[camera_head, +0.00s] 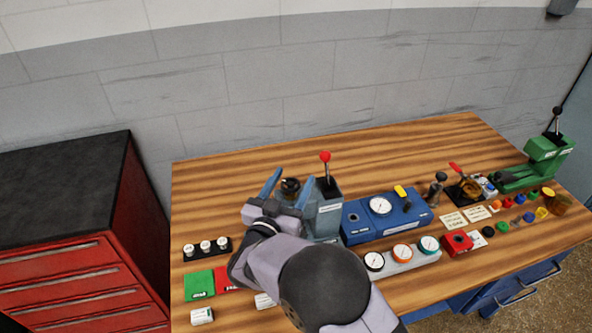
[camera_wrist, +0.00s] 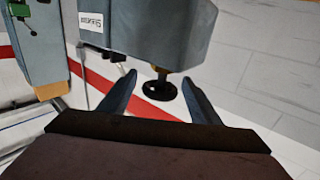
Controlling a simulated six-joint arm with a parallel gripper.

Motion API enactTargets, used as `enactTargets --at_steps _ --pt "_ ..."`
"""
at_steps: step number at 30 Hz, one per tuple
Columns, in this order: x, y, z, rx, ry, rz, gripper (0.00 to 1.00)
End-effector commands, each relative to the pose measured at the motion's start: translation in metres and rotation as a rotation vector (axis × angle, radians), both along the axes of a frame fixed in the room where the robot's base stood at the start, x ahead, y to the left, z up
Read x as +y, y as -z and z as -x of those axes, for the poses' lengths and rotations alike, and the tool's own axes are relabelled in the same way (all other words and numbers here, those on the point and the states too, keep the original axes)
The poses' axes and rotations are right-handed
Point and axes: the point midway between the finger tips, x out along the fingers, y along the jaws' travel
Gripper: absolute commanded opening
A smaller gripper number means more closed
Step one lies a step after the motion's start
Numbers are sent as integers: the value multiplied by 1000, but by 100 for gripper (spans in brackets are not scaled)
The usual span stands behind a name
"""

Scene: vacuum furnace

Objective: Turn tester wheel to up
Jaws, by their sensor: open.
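A small round black wheel (camera_wrist: 160,91) on a short brass stem sticks out from a grey-blue labelled box (camera_wrist: 150,30) in the wrist view. I take this wheel to be the tester wheel. My gripper (camera_wrist: 160,77) is open, with one finger on each side of the wheel and visible gaps to both. In the head view, a dark wheel (camera_head: 290,185) shows between the fingers of my gripper (camera_head: 289,175), beside the grey box (camera_head: 328,218). A red-knobbed lever (camera_head: 325,158) stands up from that box. My arm hides part of the box. The wheel's pointing direction cannot be told.
A blue gauge panel (camera_head: 358,225) stands just right of the grey box. A three-dial strip (camera_head: 403,257) lies in front of it. Three white knobs (camera_head: 205,247) and a green block (camera_head: 199,284) are at left. The wooden bench (camera_head: 225,180) is clear behind my gripper.

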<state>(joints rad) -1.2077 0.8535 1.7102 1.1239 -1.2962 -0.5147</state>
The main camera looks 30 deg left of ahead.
Motion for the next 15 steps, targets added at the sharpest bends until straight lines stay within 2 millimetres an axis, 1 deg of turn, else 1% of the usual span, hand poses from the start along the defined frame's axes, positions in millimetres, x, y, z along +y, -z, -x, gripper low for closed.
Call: enactTargets --at_steps 1,6,10,15 --pt "0 -2 -7 0 3 0 57" --pt "3 -1 -23 0 1 0 57" --pt "4 0 -28 0 1 1 57" --pt "5 0 -29 0 0 1 57"
